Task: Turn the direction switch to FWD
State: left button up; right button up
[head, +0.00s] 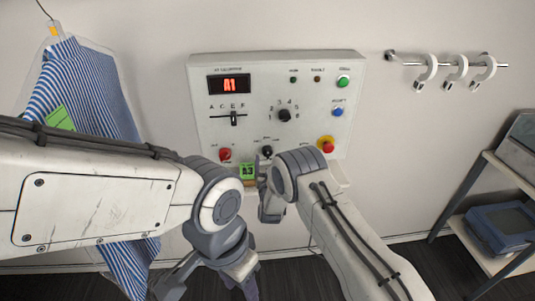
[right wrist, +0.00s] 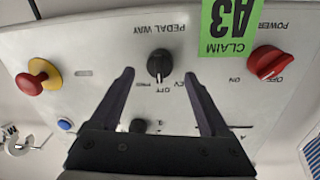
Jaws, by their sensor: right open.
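The direction switch, a black knob labelled PEDAL WAY (right wrist: 160,65), is on the white control panel. In the right wrist view it appears upside down, with the OFF mark in the middle and side marks to its left and right. I cannot tell for sure which mark it points to. In the head view the knob (head: 267,152) is low on the panel. My right gripper (right wrist: 159,74) is open, its two fingers on either side of the knob, with visible gaps. My left gripper (head: 238,272) hangs low in front of the wall, partly hidden by its own arm.
A green A3 claim tag (right wrist: 230,28) sits beside the knob. A red power knob (right wrist: 270,62) and a red-and-yellow stop button (right wrist: 37,76) flank it. A striped garment (head: 75,85) hangs left; a rail with white hooks (head: 456,66) and a shelf (head: 500,255) stand right.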

aim_at(267, 156)
jog(key=shift+w+a+p, duration=0.1)
jog(key=shift+w+p, duration=0.25)
jog(key=shift+w, duration=1.45)
grip_shut()
